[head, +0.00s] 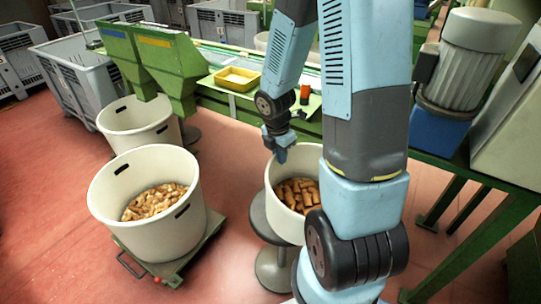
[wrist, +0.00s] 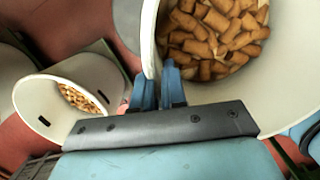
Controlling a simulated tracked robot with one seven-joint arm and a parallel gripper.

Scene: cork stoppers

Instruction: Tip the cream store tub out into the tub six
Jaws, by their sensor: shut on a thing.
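A cream tub (head: 281,222) stands upright on a grey round stool, holding brown cork stoppers (head: 300,192). I take it for the store tub. My gripper (head: 281,154) is shut on its far-left rim; the wrist view shows both fingers (wrist: 158,88) at the wall of this tub (wrist: 285,75). My arm hides its right side in the head view. A second, larger cream tub (head: 165,238) with dark handle slots stands to the left and holds paler corks; it also shows in the wrist view (wrist: 98,72). I see no number, so I cannot tell which is tub six.
The larger tub sits on a low green trolley (head: 205,240). Another cream tub (head: 130,113) stands behind, below green hoppers (head: 165,62). A green bench carries a yellow tray (head: 237,78). Grey crates (head: 75,80) stand at the back left. Red floor separates the two front tubs.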

